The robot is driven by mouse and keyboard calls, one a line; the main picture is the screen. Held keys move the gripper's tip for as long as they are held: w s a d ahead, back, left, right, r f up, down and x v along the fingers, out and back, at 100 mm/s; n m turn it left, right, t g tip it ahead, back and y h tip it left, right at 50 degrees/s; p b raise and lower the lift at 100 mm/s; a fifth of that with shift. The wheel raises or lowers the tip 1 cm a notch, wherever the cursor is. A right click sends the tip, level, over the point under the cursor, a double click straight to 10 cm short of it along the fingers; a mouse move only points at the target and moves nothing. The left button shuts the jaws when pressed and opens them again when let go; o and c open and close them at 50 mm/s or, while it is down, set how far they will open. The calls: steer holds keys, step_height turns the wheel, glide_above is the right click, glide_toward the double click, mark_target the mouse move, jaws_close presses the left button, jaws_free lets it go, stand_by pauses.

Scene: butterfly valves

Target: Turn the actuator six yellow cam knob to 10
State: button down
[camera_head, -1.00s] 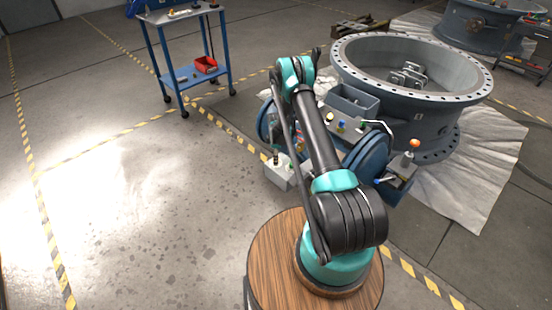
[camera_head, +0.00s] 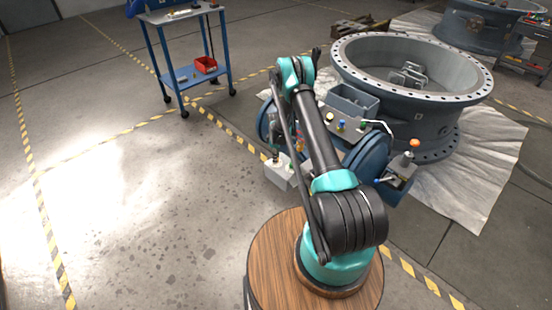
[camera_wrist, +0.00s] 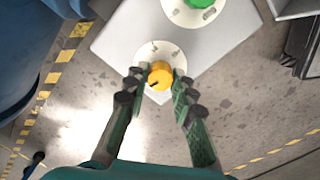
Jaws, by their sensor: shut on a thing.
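The yellow cam knob (camera_wrist: 160,76) sits on a round white dial plate on a light grey box, seen in the wrist view. A dark pointer mark on the knob points to the lower left. Small dark marks ring the dial, but they are too small to read. My gripper (camera_wrist: 159,73) has one finger on each side of the knob and is shut on it.
A green knob (camera_wrist: 200,2) on its own white plate lies just above the yellow one. A large flanged valve ring (camera_head: 440,112) stands on a sheet behind my arm. A blue cart (camera_head: 185,78) stands at the back left. Open floor lies left.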

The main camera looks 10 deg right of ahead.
steer(key=m, duration=0.5)
steer(key=shift+m, duration=0.3)
steer(key=m, duration=1)
steer(key=shift+m, duration=0.4)
steer(key=m, duration=0.4)
steer(key=shift+m, duration=0.3)
steer(key=c, duration=1.3)
jaws_free()
steer(key=shift+o, duration=0.2)
steer(key=shift+r, duration=0.1)
